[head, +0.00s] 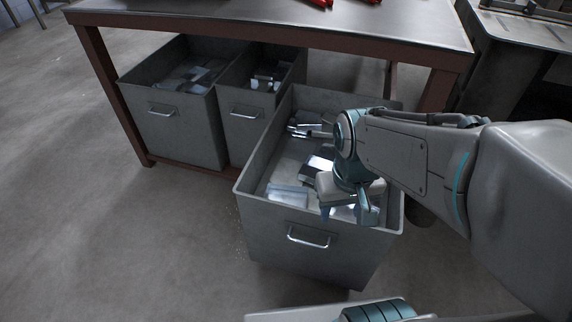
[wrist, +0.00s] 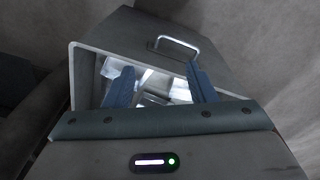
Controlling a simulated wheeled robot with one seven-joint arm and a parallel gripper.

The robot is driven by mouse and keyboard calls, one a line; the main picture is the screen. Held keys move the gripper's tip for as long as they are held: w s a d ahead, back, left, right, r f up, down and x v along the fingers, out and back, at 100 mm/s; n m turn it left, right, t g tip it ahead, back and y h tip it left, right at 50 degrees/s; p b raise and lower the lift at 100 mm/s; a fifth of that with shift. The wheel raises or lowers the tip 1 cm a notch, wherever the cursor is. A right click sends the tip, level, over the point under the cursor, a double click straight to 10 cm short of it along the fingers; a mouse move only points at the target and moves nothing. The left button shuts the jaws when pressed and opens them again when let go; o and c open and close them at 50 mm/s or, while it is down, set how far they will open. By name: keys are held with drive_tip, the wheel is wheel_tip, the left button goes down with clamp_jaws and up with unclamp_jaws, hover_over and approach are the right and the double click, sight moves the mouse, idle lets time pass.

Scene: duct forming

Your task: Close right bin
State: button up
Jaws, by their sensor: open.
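The right bin (head: 262,225) is a grey metal box pulled out from under the table, with metal pieces lying inside. Its front bears a silver bar handle (head: 308,238). The handle also shows in the wrist view (wrist: 176,46), beyond the fingertips. My gripper (head: 347,208) is over the front part of this bin, behind its front wall and apart from the handle. In the wrist view my gripper (wrist: 157,80) has its two blue-grey fingers spread with nothing held between them. My arm hides part of the bin's right side.
Two more grey bins, the left one (head: 168,135) and the middle one (head: 240,125), stand under the metal-topped table (head: 270,20). A red-brown table leg (head: 438,90) is at the right. The concrete floor (head: 120,240) at the left front is clear.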

drive_tip(key=f+n, duration=0.1)
drive_tip(key=a+f+n+g+h, duration=0.1)
drive_tip(key=shift+a+n+g, duration=0.2)
drive_tip(key=shift+n+g, duration=0.1)
clamp_jaws()
drive_tip(key=n+t+h+p, duration=0.3)
drive_tip(key=n+t+h, duration=0.3)
drive_tip(key=n+t, duration=1.65)
approach(248, 196)
drive_tip(key=w+r+n+g+b, duration=0.1)
drive_tip(key=n, duration=0.1)
drive_tip(key=w+d+r+n+g+b, duration=0.1)
drive_tip(key=w+n+g, duration=0.1)
drive_tip(key=w+r+n+g+b, duration=0.1)
drive_tip(key=r+n+g, duration=0.1)
drive_tip(key=shift+w+d+b, duration=0.25)
drive_tip(key=shift+w+b, duration=0.05)
drive_tip(key=shift+b, duration=0.05)
drive_tip(key=shift+w+d+r, duration=0.2)
drive_tip(key=shift+w, duration=0.35)
